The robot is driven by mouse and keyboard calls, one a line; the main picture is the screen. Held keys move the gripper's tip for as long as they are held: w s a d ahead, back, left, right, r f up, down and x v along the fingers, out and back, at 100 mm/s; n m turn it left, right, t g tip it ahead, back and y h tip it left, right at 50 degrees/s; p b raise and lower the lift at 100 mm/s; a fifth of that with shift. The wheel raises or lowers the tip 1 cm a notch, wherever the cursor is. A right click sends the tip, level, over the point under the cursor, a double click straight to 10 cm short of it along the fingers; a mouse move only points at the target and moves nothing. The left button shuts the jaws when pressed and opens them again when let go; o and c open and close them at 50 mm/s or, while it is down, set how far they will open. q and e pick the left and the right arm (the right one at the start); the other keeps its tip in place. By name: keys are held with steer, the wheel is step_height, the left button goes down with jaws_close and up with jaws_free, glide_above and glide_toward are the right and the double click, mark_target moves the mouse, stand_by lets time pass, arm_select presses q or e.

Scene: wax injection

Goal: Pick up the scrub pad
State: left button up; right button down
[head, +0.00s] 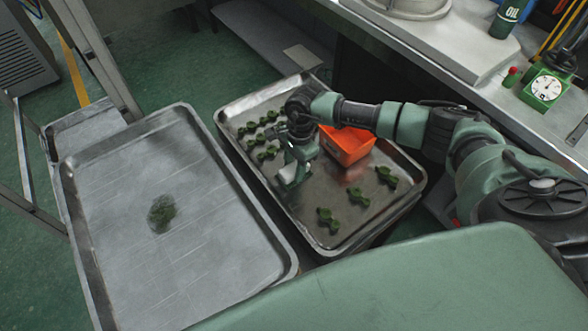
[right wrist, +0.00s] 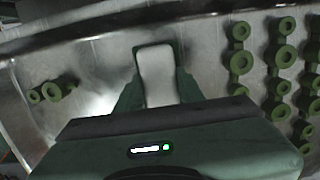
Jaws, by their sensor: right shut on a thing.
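My right gripper (head: 292,172) is over the metal tray with the green parts, left of an orange bin. In the right wrist view its fingers (right wrist: 157,90) are closed on the two sides of a pale block with a dark green edge, which I take to be the scrub pad (right wrist: 156,72). In the head view the pad is a small pale patch at the fingertips, mostly hidden by the gripper. I cannot tell whether it touches the tray. My left gripper is not in view.
The parts tray (head: 232,98) holds several green ringed parts (head: 328,218) and the orange bin (head: 347,146). A second tray (head: 110,215) at left is bare except for a dark green fuzzy patch (head: 161,213). A bench with a green dial gauge (head: 546,88) stands at right.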

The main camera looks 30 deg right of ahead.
mark_target(294, 167)
step_height(294, 167, up, 20)
steer(key=b, duration=0.1)
steer(key=shift+b, duration=0.35)
